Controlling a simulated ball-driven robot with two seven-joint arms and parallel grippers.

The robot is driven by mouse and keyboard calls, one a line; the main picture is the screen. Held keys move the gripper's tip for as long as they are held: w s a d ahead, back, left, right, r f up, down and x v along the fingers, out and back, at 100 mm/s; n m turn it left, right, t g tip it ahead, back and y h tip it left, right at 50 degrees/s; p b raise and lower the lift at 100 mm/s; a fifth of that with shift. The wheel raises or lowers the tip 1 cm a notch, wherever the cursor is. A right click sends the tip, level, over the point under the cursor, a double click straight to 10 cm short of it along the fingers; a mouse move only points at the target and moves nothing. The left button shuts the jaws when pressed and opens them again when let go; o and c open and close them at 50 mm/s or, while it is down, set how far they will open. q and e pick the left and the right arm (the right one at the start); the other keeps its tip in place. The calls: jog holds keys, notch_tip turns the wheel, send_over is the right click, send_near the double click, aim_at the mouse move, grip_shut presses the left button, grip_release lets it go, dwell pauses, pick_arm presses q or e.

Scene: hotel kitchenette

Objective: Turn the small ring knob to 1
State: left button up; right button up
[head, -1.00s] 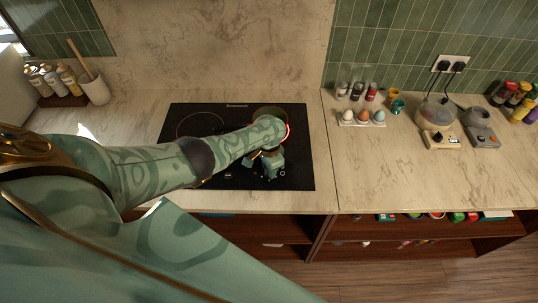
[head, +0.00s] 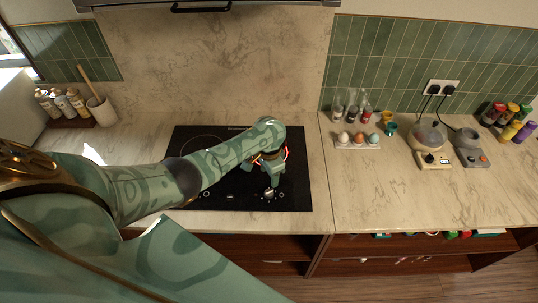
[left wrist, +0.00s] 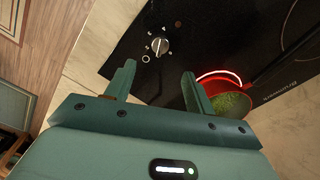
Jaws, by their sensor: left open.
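A silver knob (left wrist: 163,46) with a pointer and printed marks around it sits on the black hob (left wrist: 225,25) in the left wrist view. A small ring mark is printed beside it. In the head view the knob (head: 269,193) is near the hob's front edge, just below my left gripper (head: 269,175). In the left wrist view my left gripper (left wrist: 157,84) is open and empty. The knob lies ahead of the gap between its fingers, with no contact visible. The number the pointer faces is too small to read. My right gripper is out of view.
A red-glowing ring (left wrist: 220,76) surrounds a pot with green contents (left wrist: 233,104) beside one finger; my arm mostly hides it in the head view. An egg tray (head: 357,146) and small appliances (head: 432,146) stand right of the hob. The counter (head: 375,195) before them is clear.

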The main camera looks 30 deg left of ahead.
pick_arm(q)
notch_tip(320, 180, up, 6)
jog(key=shift+f+p, duration=0.2)
jog(key=shift+p, duration=0.55)
